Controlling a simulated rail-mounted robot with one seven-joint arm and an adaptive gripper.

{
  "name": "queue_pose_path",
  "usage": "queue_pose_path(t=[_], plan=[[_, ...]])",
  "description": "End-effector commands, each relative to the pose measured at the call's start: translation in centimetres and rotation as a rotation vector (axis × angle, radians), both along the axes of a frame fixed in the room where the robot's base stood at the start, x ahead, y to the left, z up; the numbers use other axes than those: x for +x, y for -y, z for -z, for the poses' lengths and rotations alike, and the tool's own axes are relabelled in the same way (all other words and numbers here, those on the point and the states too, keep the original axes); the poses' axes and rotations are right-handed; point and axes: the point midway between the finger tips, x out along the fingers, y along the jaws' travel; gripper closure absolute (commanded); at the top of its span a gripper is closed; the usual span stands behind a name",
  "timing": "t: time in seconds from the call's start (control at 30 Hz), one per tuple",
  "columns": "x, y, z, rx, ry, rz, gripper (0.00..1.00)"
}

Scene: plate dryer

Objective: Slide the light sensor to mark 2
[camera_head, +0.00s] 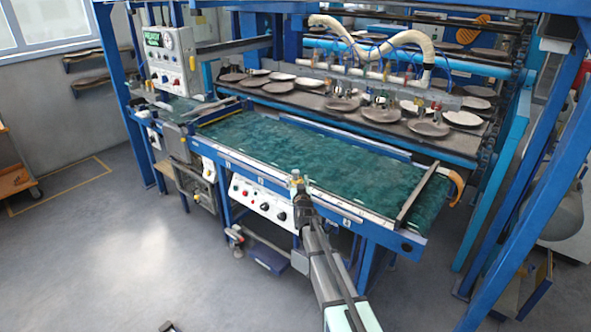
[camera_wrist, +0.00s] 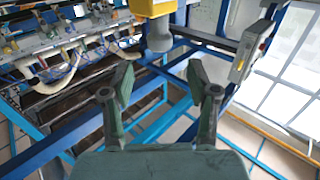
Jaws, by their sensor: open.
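What looks like the light sensor is a small tan block (camera_head: 296,175) at the front rail of the green conveyor (camera_head: 270,150) in the head view.
A white button panel (camera_head: 262,202) hangs under the rail, left of my arm. A dark crossbar (camera_head: 422,198) spans the conveyor's right end. Racks with several plates (camera_head: 342,104) stand behind. Open floor (camera_head: 120,250) lies at the left.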

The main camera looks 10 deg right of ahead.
Motion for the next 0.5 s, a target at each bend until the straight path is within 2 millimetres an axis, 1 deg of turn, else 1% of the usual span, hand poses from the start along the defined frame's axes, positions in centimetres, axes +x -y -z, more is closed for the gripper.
queue_pose_path(t=[0.03, 0.2, 0.33, 0.5], plan=[[1.6, 0.0, -0.2, 0.0, 0.0, 0.0, 0.41], [4.8, 0.2, -0.2, 0.0, 0.0, 0.0, 0.41], [6.5, 0.2, -0.1, 0.0, 0.0, 0.0, 0.41], [7.5, 0.3, 0.0, 0.0, 0.0, 0.0, 0.41]])
